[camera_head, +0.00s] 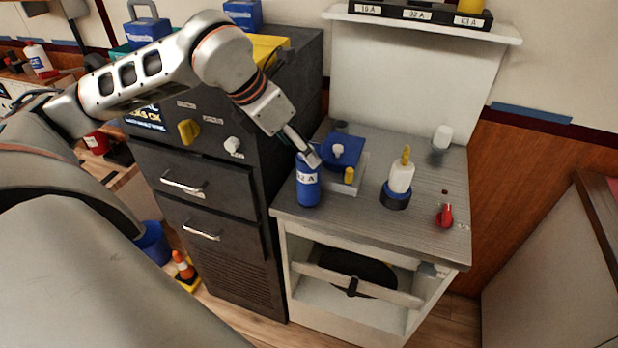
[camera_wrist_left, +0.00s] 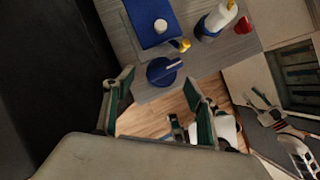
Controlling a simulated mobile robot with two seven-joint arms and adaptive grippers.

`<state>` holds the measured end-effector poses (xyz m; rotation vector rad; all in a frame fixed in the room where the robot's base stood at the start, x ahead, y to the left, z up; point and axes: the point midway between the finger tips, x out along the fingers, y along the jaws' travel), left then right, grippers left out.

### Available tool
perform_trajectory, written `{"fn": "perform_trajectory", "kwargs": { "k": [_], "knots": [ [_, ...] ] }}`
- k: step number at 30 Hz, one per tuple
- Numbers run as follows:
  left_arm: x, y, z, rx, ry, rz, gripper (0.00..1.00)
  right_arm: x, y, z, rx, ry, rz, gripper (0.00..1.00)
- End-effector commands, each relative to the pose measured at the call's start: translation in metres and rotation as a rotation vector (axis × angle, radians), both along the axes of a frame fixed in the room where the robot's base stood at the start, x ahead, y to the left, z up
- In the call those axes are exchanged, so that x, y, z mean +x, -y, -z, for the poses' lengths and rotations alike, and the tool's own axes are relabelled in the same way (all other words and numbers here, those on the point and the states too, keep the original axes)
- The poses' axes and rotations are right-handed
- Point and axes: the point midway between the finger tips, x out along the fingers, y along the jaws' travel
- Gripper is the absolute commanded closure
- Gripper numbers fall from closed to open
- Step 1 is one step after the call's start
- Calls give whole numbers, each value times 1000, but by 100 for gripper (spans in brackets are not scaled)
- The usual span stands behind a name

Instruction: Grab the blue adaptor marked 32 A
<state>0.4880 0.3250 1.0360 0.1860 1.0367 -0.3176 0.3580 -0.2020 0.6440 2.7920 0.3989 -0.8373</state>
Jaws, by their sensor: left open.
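The blue adaptor marked 32 A (camera_head: 308,185) stands upright near the front left corner of the grey worktop. In the left wrist view its round blue top (camera_wrist_left: 165,70) shows just beyond my fingertips. My left gripper (camera_head: 308,153) is just above and behind the adaptor in the head view. In the left wrist view my left gripper (camera_wrist_left: 158,88) is open and empty, its fingers apart on either side of the adaptor's line. What looks like my right gripper (camera_wrist_left: 262,104) shows small at the right of the wrist view; its jaws are unclear.
A blue box (camera_head: 342,150) with white and yellow knobs sits close behind the adaptor. A white bottle with a blue base (camera_head: 398,184) and a red item (camera_head: 444,215) stand to the right. A dark drawer cabinet (camera_head: 215,190) adjoins the worktop on the left.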

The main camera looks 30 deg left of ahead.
Motion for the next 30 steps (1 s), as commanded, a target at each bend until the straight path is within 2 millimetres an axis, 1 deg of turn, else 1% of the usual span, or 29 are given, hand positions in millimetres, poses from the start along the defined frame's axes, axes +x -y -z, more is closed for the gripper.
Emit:
{"fn": "perform_trajectory", "kwargs": {
  "k": [2, 6, 9, 13, 19, 25, 26, 30],
  "knots": [
    [3, 3, 9, -3, -3, 2, 44, -4, 0, 2, -1, -8, 0, 60],
    [11, 9, 27, -3, -4, 3, 44, -4, 0, 2, -2, -11, 0, 60],
    [18, 10, 38, -2, -3, 1, 44, -4, 0, 2, -2, -10, -1, 60],
    [21, 11, 43, -1, 0, 2, 44, -3, 0, 2, -2, -9, -1, 60],
    [21, 11, 43, -1, 0, 2, 44, -2, 0, 1, -2, -6, -1, 60],
    [21, 11, 43, -1, 0, 2, 96, -1, 0, 1, -2, -6, -1, 60],
    [21, 11, 43, -1, 0, 2, 100, -1, 0, 0, -2, -6, -1, 60],
    [21, 11, 42, -1, 3, 1, 100, -1, 0, 0, -2, -4, -1, 60]
  ]
}}
